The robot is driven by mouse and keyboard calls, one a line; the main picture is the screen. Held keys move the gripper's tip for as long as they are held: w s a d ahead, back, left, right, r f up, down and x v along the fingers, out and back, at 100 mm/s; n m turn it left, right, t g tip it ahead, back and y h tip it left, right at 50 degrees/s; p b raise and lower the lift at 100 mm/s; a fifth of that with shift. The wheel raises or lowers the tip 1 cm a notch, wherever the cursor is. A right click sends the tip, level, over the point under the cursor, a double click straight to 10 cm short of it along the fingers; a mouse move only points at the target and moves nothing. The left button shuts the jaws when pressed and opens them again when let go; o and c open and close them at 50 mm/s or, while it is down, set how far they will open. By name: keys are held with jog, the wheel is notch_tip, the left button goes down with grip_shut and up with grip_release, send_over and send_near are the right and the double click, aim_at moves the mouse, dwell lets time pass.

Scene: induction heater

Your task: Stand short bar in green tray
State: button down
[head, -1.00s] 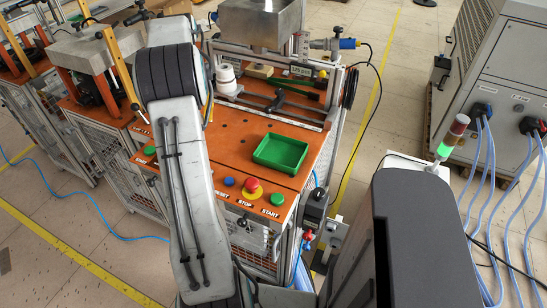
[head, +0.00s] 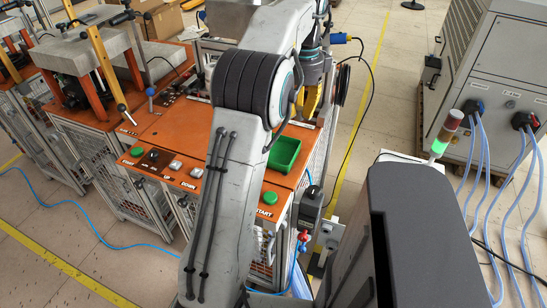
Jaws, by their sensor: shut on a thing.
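The green tray (head: 281,169) lies empty, as far as I can see, on the right front of the orange worktop, partly covered by my arm at its left. My gripper (head: 314,102), with yellow fingers, points down beyond the tray, at the back right of the worktop. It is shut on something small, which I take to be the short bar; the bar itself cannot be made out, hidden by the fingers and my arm.
The orange worktop (head: 190,128) carries buttons along its front edge, including a green start button (head: 269,198). A press with a grey block (head: 90,50) stands at the left. A grey cabinet with blue cables (head: 490,90) stands at the right.

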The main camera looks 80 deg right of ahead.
jog(key=s+a, duration=0.4)
jog(key=s, duration=0.1)
jog(key=n, duration=0.4)
send_near(284, 153)
jog(key=w+f, duration=0.2)
jog(key=w, duration=0.1)
jog(key=shift+a+f+p, duration=0.3)
jog(key=shift+a+f, duration=0.1)
jog(key=shift+f, duration=2.05)
jog(key=shift+f, duration=0.1)
jog(key=c, duration=1.2)
grip_release()
